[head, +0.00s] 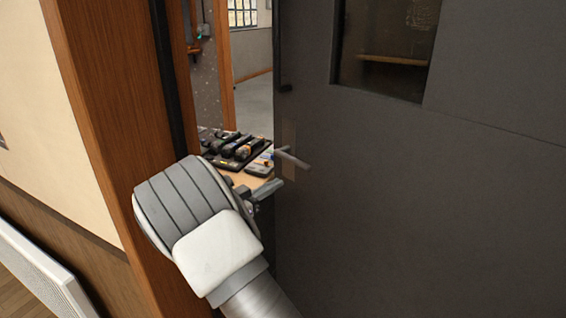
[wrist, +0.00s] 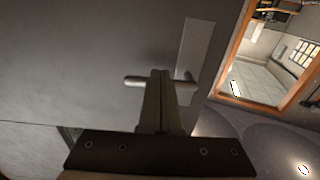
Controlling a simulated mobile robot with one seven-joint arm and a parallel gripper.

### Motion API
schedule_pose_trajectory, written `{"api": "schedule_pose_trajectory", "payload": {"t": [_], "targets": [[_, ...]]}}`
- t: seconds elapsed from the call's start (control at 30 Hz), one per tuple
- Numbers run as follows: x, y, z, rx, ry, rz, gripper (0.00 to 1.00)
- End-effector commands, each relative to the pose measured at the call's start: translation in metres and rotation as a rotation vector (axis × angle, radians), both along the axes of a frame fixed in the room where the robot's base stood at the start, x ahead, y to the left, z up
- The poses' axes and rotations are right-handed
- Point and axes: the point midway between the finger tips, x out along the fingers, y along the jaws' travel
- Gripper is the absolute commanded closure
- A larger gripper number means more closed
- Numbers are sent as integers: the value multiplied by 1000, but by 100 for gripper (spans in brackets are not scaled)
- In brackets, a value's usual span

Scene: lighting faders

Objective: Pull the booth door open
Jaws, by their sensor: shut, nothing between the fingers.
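The booth door (head: 440,210) is dark grey with a window, and stands ajar: a gap shows between its left edge and the wooden frame. Its silver lever handle (head: 293,158) sits on a plate near that edge. My gripper (head: 272,188) is just below the handle in the head view, at the door's edge. In the wrist view the gripper (wrist: 162,73) is shut and empty, its fingers overlapping the middle of the handle (wrist: 135,81). I cannot tell whether they touch it. The handle plate (wrist: 194,48) is to the right.
The wooden door frame (head: 100,120) is left of my gripper. Through the gap I see a table with several dark devices (head: 236,146) and open floor (head: 255,105) beyond. A white radiator (head: 35,270) stands at the lower left.

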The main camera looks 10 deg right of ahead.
Motion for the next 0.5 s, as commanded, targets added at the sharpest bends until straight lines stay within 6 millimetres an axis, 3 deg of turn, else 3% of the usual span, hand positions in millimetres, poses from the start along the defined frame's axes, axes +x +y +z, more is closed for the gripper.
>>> {"api": "schedule_pose_trajectory", "payload": {"t": [0.23, 0.5], "targets": [[-10, -5, -1, 40, -5, -50, 100], [12, -39, -2, 39, -6, -52, 100]]}}
